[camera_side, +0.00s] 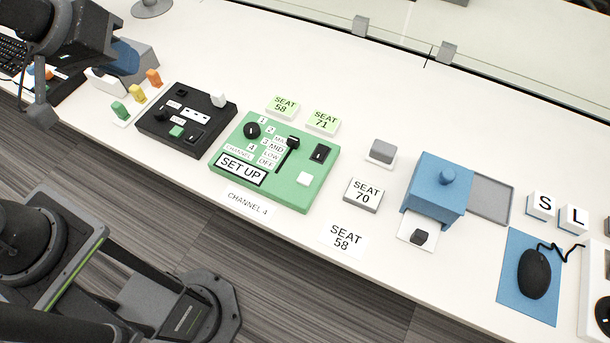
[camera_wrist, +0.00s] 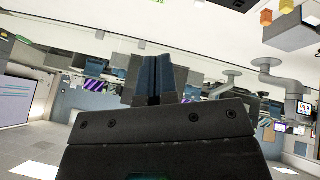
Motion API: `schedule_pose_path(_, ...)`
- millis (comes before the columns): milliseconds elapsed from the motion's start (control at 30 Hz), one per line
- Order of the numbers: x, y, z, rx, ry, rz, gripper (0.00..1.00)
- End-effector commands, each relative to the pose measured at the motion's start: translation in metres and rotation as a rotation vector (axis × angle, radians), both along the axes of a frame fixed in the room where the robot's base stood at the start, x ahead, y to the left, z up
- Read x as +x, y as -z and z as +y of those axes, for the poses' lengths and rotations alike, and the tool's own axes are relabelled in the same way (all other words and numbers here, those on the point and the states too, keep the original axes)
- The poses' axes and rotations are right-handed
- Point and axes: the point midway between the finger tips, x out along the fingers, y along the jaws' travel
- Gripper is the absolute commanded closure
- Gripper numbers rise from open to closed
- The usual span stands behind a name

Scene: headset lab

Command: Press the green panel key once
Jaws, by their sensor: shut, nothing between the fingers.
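The green panel (camera_side: 277,190), labelled SET UP, lies on the white table in the side view. It has a raised white key (camera_side: 304,178) at its lower right, a black knob, a slider and a black rocker switch. To its left is a black panel (camera_side: 211,139) with a small green key (camera_side: 177,131). My gripper (camera_wrist: 154,76) shows in the wrist view, its two dark blue fingers together and empty. It points out toward the room, away from both panels.
Seat labels surround the green panel, including a raised SEAT 70 block (camera_side: 363,194). A blue box (camera_side: 438,187) stands to the right, with a black mouse (camera_side: 534,272) farther right. Coloured pegs (camera_side: 137,95) stand left of the black panel. A clear screen (camera_side: 480,62) runs along the back.

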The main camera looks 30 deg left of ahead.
Motion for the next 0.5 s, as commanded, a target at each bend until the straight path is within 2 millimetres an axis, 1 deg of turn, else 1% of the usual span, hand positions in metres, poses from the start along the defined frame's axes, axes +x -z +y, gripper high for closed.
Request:
schedule_pose_path(33,0.013,0.007,-0.012,-0.058,-0.050,0.011,1.00)
schedule_pose_path(200,0.053,0.027,-0.053,-0.274,-0.265,0.029,1.00)
schedule_pose_path(367,0.084,0.056,-0.094,-0.471,-0.475,0.062,1.00)
schedule_pose_path(500,0.103,0.089,-0.131,-0.635,-0.662,0.099,1.00)
